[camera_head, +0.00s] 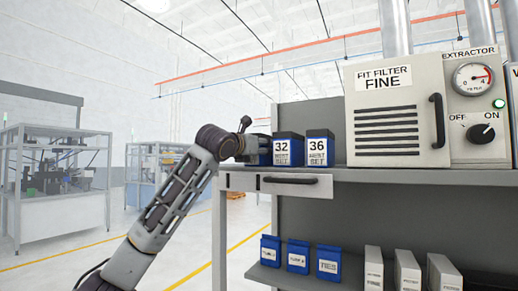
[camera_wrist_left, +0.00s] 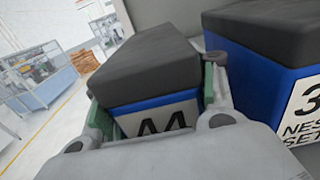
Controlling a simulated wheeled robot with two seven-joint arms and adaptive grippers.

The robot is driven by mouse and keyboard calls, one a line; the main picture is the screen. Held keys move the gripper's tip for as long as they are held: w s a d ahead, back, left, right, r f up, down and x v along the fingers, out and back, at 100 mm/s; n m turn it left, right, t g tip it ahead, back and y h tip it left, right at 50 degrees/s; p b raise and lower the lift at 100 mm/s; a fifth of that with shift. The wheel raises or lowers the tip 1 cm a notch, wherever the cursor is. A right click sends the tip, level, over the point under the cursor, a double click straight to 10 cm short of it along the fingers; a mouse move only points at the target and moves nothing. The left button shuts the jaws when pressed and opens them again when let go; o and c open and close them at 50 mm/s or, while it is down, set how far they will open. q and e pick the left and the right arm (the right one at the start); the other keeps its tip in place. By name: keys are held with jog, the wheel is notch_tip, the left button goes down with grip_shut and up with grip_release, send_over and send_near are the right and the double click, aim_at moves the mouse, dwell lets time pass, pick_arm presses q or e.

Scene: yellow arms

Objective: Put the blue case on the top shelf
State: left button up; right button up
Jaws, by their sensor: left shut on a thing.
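My left gripper (camera_head: 248,152) is shut on a blue case (camera_head: 264,152) with a dark lid, at the left end of the top shelf (camera_head: 420,176). In the left wrist view the blue case (camera_wrist_left: 150,70) sits between the gripper's fingers (camera_wrist_left: 160,105), its white label partly hidden. The held case is beside the blue case marked 32 (camera_head: 288,150), with a narrow gap between them in the wrist view. It is level with the cases on the shelf; whether its base touches the shelf is hidden. My right gripper is not in view.
A blue case marked 36 (camera_head: 320,150) stands right of 32. The filter extractor box (camera_head: 386,110) fills the shelf further right. A drawer with a dark handle (camera_head: 290,180) is under the shelf. Small blue boxes (camera_head: 298,256) and white boxes (camera_head: 408,270) stand on the lower shelf.

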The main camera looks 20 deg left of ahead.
pick_arm(q)
jog(key=o, duration=1.4)
jog(key=shift+o, duration=0.2)
jog(key=shift+r, duration=0.1)
jog(key=shift+s+b, duration=0.4)
jog(key=shift+s, duration=0.55)
jog(key=s+b, duration=0.3)
jog(key=s, duration=0.7)
jog(key=shift+a, duration=0.2)
jog(key=shift+s, duration=0.1)
